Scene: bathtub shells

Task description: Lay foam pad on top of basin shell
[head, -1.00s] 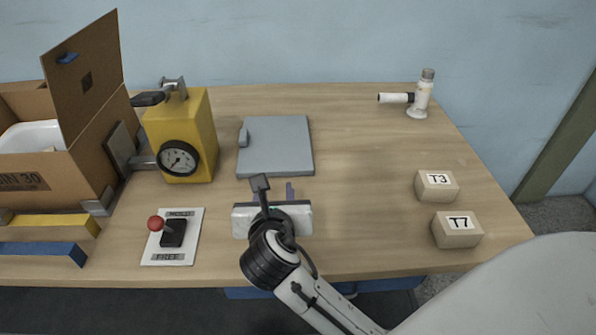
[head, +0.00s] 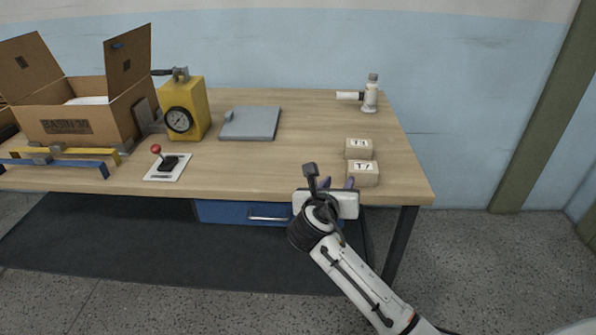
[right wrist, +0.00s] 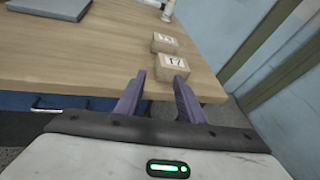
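The foam pad is most likely the flat grey slab (head: 250,123) lying on the table behind the lever plate; part of it also shows at the upper left of the right wrist view (right wrist: 52,7). A white rim, perhaps the basin shell (head: 88,100), shows inside the open cardboard box marked BASIN 30; most of it is hidden by the box walls. My right gripper (head: 337,183) is at the table's front edge, left of the two small boxes. In the right wrist view its purple fingers (right wrist: 158,88) stand apart with nothing between them. My left gripper is not in view.
The cardboard box (head: 68,124) stands at the left with flaps up. A yellow gauge device (head: 186,110), a red-knobbed lever (head: 166,165), yellow (head: 75,151) and blue (head: 70,164) bars, boxes T3 (head: 359,149) and T7 (head: 363,174), and a white bottle (head: 371,94) are on the table. Its middle is clear.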

